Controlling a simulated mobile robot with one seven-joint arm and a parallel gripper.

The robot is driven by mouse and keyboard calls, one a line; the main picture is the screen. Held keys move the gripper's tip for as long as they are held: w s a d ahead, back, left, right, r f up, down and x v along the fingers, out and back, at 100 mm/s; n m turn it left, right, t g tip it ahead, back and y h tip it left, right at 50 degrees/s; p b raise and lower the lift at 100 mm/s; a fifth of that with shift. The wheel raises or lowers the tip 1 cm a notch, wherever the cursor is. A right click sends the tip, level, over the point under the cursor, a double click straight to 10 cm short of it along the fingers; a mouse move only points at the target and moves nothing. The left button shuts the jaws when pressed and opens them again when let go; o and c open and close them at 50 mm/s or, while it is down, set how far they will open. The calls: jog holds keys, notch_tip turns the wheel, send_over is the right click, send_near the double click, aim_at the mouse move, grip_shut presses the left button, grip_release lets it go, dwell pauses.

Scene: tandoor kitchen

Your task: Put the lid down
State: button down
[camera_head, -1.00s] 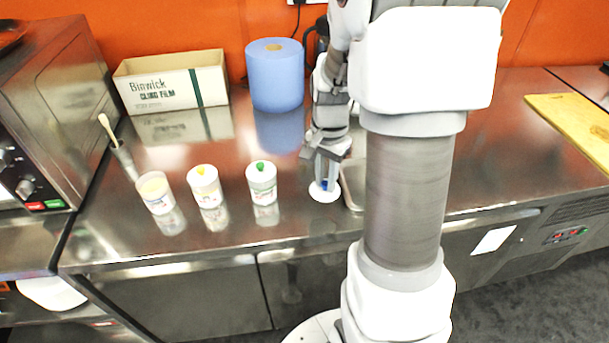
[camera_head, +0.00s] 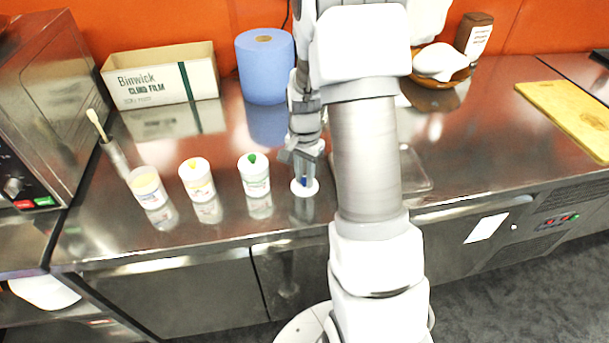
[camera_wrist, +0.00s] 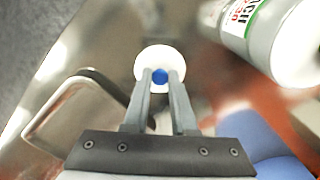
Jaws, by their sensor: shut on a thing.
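A round white lid with a blue knob (camera_head: 304,188) is in my gripper (camera_head: 304,177), just right of the tubs in the head view. My fingers are shut on the blue knob, and the lid (camera_wrist: 159,55) also shows flat below them in the wrist view. The lid is low over the steel counter; I cannot tell whether it touches. The left white tub (camera_head: 148,190) shows a pale yellow top and no knob. The middle tub (camera_head: 198,183) has a lid with a yellow-orange knob. The right tub (camera_head: 255,178) has a lid with a green knob.
A cling film box (camera_head: 163,82) and a blue paper roll (camera_head: 265,68) stand at the back. A brush in a holder (camera_head: 112,150) is left, beside the oven (camera_head: 45,100). A shallow steel tray (camera_head: 415,172) lies right, partly behind my arm. A yellow board (camera_head: 570,115) lies far right.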

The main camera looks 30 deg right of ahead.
jog(key=shift+f, duration=0.15)
jog(key=shift+f, duration=0.1)
jog(key=c, duration=0.7)
grip_release()
jog(key=shift+c, duration=0.2)
jog(key=shift+r, duration=0.2)
